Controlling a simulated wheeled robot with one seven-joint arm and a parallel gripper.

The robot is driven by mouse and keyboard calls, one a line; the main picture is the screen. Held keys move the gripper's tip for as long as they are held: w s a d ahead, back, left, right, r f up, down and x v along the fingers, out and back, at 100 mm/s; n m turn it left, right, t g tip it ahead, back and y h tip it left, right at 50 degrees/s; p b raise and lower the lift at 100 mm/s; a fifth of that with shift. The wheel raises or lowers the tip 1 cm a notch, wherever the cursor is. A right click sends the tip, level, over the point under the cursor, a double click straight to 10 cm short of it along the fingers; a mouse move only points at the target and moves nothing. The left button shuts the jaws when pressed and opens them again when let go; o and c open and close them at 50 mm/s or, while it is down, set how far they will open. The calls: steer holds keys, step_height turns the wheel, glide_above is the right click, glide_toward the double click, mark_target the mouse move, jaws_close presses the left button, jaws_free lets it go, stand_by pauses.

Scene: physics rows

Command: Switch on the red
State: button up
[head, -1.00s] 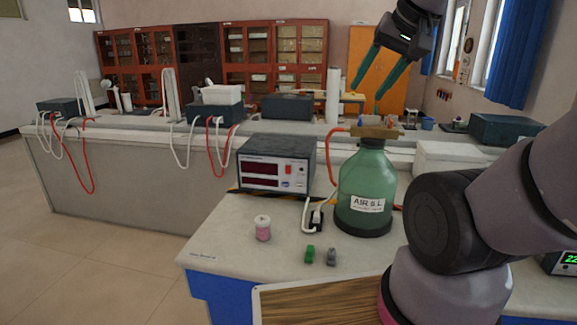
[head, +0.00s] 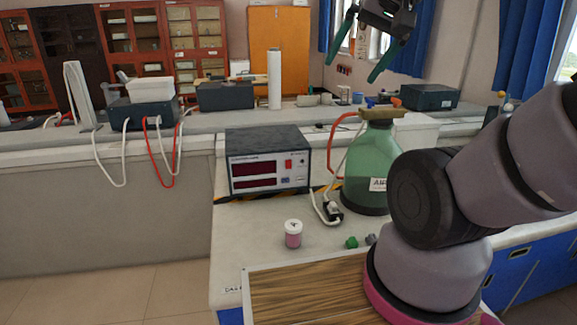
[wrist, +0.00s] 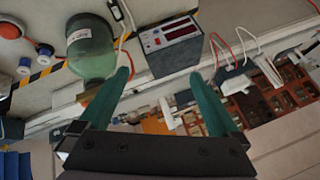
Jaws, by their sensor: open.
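A dark instrument box (head: 268,160) with two dark red displays stands on the near bench. A small red switch (head: 288,164) is on the right part of its pale front panel; whether it is on or off I cannot tell. The box also shows in the wrist view (wrist: 176,52), with the red switch (wrist: 157,41) small on its panel. My gripper (head: 352,70) is open and empty, its green fingers spread high above and right of the box. In the wrist view the fingertips (wrist: 160,73) lie either side of the box's image, apart from it.
A green glass bottle (head: 367,165) stands right of the box, with a red hose beside it. A pink-filled jar (head: 293,234), a white cable with black plug (head: 331,210) and a small green piece (head: 351,242) are in front. A wooden board (head: 300,292) lies nearest.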

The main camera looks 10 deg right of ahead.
steer(key=shift+w+d, duration=0.15)
steer(key=c, duration=0.8)
steer(key=w+d, duration=0.1)
steer(key=w+d+f+n+h, duration=0.1)
steer(key=shift+w+f, duration=0.2)
steer(key=shift+w, duration=0.15)
jaws_close()
steer(key=w+d+f+n+h, duration=0.1)
steer(key=w+d+f+n, duration=0.25)
steer(key=w, duration=0.35)
steer(key=w+d+f+n+h, duration=0.2)
steer(key=w+f+n, duration=0.3)
steer(key=w, duration=0.3)
steer(key=w+a+f+n+y, duration=0.1)
steer(key=a+f+n+y, duration=0.1)
steer(key=f, duration=0.4)
steer(key=w+a+f+n+g+y, duration=0.1)
steer(key=a+f+n+y, duration=0.1)
steer(key=a+f+n, duration=0.2)
steer(key=w+a+f+n+y, duration=0.2)
steer(key=f+n, duration=0.3)
steer(key=f, duration=0.3)
steer(key=shift+a+f+n+g, duration=0.3)
steer(key=shift+a+n+g, duration=0.1)
steer(key=shift+a, duration=0.15)
